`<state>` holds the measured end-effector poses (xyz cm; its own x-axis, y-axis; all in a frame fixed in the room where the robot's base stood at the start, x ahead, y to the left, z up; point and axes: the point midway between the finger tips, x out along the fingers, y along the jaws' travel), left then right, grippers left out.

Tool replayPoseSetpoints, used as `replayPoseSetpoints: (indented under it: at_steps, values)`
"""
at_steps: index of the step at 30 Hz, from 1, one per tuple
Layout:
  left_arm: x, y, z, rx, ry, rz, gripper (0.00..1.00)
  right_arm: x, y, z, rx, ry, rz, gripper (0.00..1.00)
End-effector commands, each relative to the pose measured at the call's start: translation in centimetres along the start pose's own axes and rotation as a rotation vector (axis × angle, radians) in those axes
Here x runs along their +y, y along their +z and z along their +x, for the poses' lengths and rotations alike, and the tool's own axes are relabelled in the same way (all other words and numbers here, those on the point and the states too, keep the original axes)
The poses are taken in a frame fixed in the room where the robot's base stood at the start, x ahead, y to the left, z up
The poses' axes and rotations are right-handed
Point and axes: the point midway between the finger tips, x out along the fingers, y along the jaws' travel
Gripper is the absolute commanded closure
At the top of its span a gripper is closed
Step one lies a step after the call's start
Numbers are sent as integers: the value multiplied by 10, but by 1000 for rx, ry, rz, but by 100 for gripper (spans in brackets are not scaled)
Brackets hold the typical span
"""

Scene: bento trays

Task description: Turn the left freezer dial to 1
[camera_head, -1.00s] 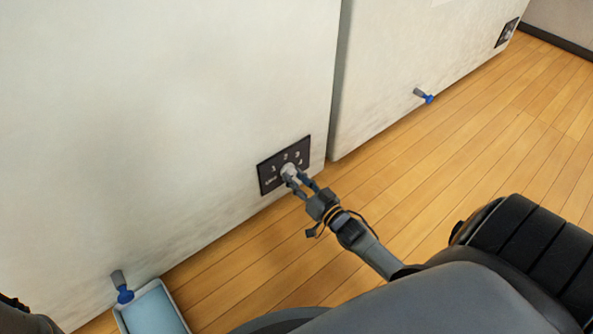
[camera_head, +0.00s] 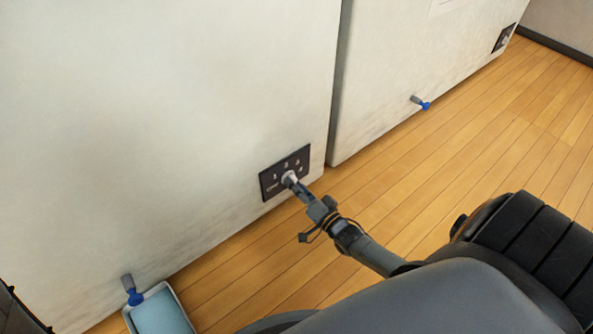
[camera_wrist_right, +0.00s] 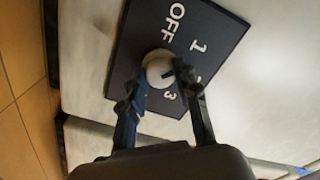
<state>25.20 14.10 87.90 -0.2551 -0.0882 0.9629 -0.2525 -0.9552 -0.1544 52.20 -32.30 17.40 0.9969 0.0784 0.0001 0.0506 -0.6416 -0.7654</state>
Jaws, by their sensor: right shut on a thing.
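The left freezer (camera_head: 190,110) is a large whitish box with a black dial panel (camera_head: 268,190) near its lower right corner. The panel carries OFF and numbers around a pale round dial (camera_head: 289,177). My right gripper (camera_head: 294,183) is shut on this dial, seen nearly edge-on from the head. In the right wrist view, its two fingers (camera_wrist_right: 160,88) lie on either side of the dial (camera_wrist_right: 157,67), with OFF and 1 readable above and 3 partly visible beside the right finger. Which mark the dial points to cannot be told. My left gripper is not in view.
A second freezer (camera_head: 395,70) stands to the right past a narrow gap, with its own dial panel (camera_head: 503,39). Blue-ended spouts (camera_head: 134,297) (camera_head: 421,103) stick out low on both. A blue-lined tray (camera_head: 184,305) lies on the floor at lower left. Wooden floor (camera_head: 470,140) is open at right.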

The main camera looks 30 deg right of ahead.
Motion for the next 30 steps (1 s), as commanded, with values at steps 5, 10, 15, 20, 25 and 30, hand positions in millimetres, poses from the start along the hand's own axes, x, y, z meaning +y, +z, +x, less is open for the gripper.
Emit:
replayPoseSetpoints:
  at_steps: [5, 10, 15, 20, 25, 30]
  values:
    - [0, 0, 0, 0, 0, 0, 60, 0, -1, 1, 2, 1, 2, 100]
    - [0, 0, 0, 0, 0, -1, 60, 0, -1, 1, 2, 1, 2, 100]
    - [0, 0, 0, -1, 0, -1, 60, 0, -1, 1, 1, 0, 1, 46]
    - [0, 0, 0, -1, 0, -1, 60, 0, -1, 0, 1, 0, 1, 46]
    - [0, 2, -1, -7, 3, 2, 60, 0, 0, -4, 0, 1, 1, 46]
    - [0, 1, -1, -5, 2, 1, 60, 1, 0, -30, -2, 3, 1, 46]
